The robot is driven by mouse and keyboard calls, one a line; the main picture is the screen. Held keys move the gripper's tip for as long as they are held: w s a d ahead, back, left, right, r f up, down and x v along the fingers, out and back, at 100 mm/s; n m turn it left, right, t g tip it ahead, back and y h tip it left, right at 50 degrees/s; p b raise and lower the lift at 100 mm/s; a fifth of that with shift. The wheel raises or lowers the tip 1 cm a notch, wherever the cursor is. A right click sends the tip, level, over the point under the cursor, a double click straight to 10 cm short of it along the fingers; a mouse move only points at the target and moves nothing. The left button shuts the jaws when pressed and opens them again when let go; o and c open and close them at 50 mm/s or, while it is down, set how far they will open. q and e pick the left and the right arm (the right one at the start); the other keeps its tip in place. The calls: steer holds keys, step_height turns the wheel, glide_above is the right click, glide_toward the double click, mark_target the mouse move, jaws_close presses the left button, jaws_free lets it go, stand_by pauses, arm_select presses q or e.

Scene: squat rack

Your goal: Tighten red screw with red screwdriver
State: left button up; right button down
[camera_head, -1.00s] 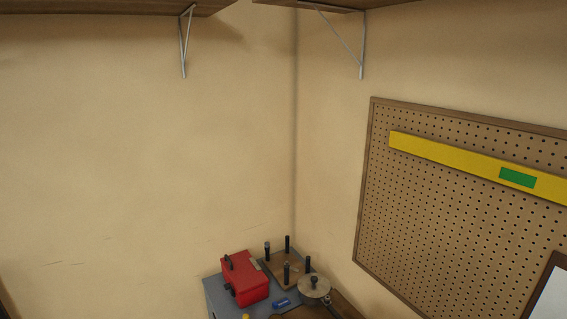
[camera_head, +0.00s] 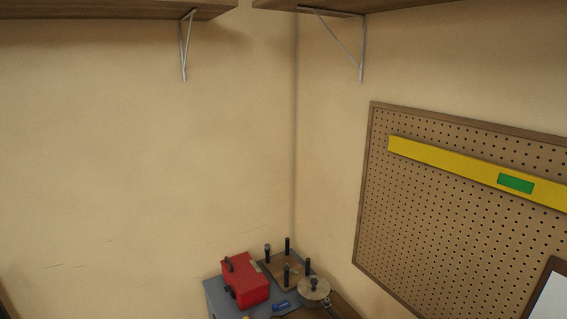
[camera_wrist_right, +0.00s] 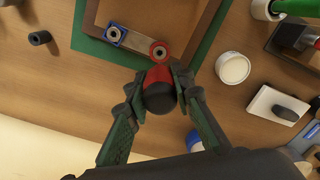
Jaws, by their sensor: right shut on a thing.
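In the right wrist view, my right gripper (camera_wrist_right: 160,82) is shut on the red screwdriver (camera_wrist_right: 158,74), whose dark round end faces the camera. Its tip is hidden below the handle. The red screw (camera_wrist_right: 159,49), a red ring with a dark centre, shows just beyond the gripper at the right end of a metal strip. Whether the screwdriver touches the screw cannot be told. A blue-ringed screw (camera_wrist_right: 113,34) sits at the strip's left end. My left gripper is in neither view.
The strip lies at a wooden frame (camera_wrist_right: 181,30) on a green mat (camera_wrist_right: 212,50). A white round container (camera_wrist_right: 233,68) and a white block (camera_wrist_right: 278,104) lie to the right; a dark cylinder (camera_wrist_right: 39,38) lies left. The head view shows a red box (camera_head: 246,279) and pegboard (camera_head: 450,210).

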steer(key=shift+r+p, duration=0.6)
steer(key=shift+r, duration=1.65)
